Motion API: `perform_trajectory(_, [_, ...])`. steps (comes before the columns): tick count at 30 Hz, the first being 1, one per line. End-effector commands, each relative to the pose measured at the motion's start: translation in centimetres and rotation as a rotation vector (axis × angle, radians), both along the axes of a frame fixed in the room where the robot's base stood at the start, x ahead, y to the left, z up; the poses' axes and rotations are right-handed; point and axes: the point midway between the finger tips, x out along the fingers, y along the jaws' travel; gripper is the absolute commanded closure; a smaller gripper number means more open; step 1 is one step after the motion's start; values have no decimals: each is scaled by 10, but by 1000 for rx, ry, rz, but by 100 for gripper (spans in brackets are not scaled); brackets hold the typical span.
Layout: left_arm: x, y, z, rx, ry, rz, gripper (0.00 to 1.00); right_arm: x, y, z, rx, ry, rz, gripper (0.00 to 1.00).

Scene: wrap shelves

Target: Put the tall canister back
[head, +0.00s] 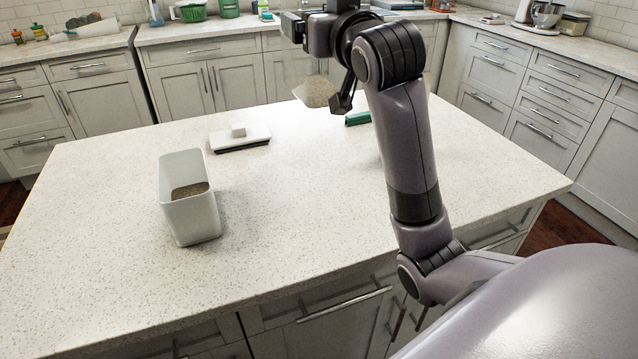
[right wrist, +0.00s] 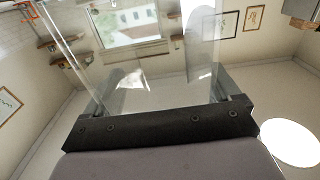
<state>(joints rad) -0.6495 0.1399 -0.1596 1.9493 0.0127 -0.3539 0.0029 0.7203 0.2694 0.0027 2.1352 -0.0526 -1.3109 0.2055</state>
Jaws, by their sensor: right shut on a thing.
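A clear, see-through canister (head: 316,93) with pale grainy contents at its bottom is held above the far part of the island. My right gripper (head: 324,84) is shut on it; my arm partly hides the grip. In the right wrist view the clear walls of the canister (right wrist: 155,72) rise between the two grey fingers. An open white bin (head: 191,215) with brown grains inside stands upright on the island at the left, apart from the canister. My left gripper is in neither view.
A white lid-like piece with a knob (head: 239,141) lies on the island (head: 110,190). A green object (head: 358,118) lies behind my arm. The back counter holds a green basket (head: 191,11) and a stand mixer (head: 545,13).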

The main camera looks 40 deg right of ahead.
Motion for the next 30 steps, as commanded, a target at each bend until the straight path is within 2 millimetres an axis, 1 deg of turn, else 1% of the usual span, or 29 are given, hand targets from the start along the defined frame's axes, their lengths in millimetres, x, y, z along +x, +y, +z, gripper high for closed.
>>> perform_trajectory(2, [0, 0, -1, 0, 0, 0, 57, -1, 0, 1, 4, -3, -2, 61])
perform_trajectory(5, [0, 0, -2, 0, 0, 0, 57, 0, -1, -8, 6, 1, -4, 61])
perform_trajectory(8, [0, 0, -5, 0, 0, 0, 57, -1, -1, -26, 7, 2, -4, 61])
perform_trajectory(21, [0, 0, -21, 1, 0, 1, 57, -1, -1, -129, 6, 4, -4, 61])
perform_trajectory(24, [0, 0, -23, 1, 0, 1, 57, -1, -1, -146, 5, 1, -4, 61])
perform_trajectory(30, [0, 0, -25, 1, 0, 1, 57, -1, -1, -161, 6, -1, -5, 61])
